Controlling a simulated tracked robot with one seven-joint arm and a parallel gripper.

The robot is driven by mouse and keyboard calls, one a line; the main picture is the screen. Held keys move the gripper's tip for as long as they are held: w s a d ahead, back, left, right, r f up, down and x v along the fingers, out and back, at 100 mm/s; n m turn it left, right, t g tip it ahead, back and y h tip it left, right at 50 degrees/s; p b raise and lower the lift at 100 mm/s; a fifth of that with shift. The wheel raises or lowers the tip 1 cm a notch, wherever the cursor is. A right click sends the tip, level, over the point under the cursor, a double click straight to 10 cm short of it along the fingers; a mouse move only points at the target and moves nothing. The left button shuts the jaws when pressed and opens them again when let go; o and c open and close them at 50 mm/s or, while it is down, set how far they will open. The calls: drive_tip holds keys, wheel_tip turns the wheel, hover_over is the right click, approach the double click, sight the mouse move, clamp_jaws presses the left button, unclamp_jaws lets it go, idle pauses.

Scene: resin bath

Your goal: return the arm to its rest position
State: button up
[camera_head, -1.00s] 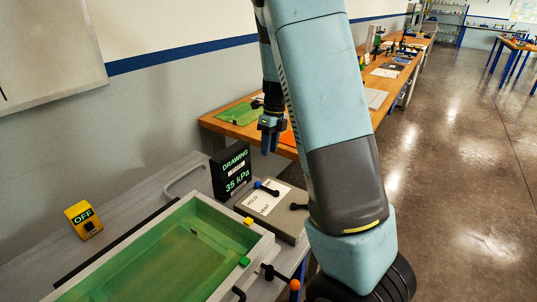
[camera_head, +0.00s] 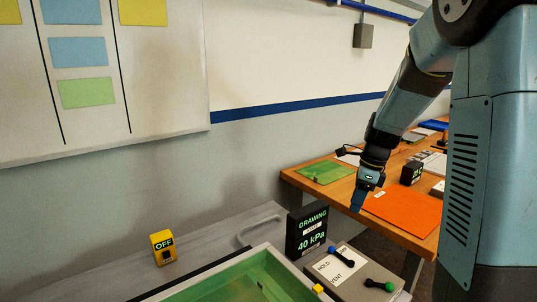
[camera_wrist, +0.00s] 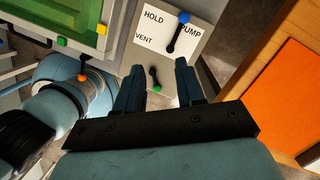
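My gripper (camera_head: 359,203) hangs at the end of my bent arm, pointing down, in the right half of the head view. It appears in front of the wooden bench and above the level of the grey control box. In the wrist view my gripper (camera_wrist: 160,65) has its two dark fingers apart with nothing between them. The control box (camera_wrist: 198,62), with HOLD, PUMP and VENT labels, lies beyond the fingertips. Its blue-knobbed lever (camera_wrist: 179,34) and green-knobbed lever (camera_wrist: 155,78) show there, apart from the fingers as far as I can see.
A green-lined bath (camera_head: 240,279) stands at the bottom of the head view. A black display (camera_head: 307,233) reads DRAWING, 40 kPa. A yellow OFF switch box (camera_head: 163,248) is at left. The wooden bench (camera_head: 416,232) carries an orange sheet (camera_head: 404,209) and a green mat (camera_head: 325,172).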

drive_tip(key=s+r+n+t, duration=0.2)
drive_tip(key=s+r+n, duration=0.2)
drive_tip(key=s+n, duration=0.3)
drive_tip(key=s+a+r+n+t+h, duration=0.1)
drive_tip(key=s+r+n, duration=0.3)
drive_tip(key=s+n, duration=0.4)
drive_tip(key=s+a+r+n+t+h, duration=0.1)
drive_tip(key=s+r+n+t, duration=0.1)
drive_tip(key=s+r+n, duration=0.3)
drive_tip(key=s+n, duration=0.2)
drive_tip(key=s, duration=0.1)
drive_tip(key=shift+t, duration=0.3)
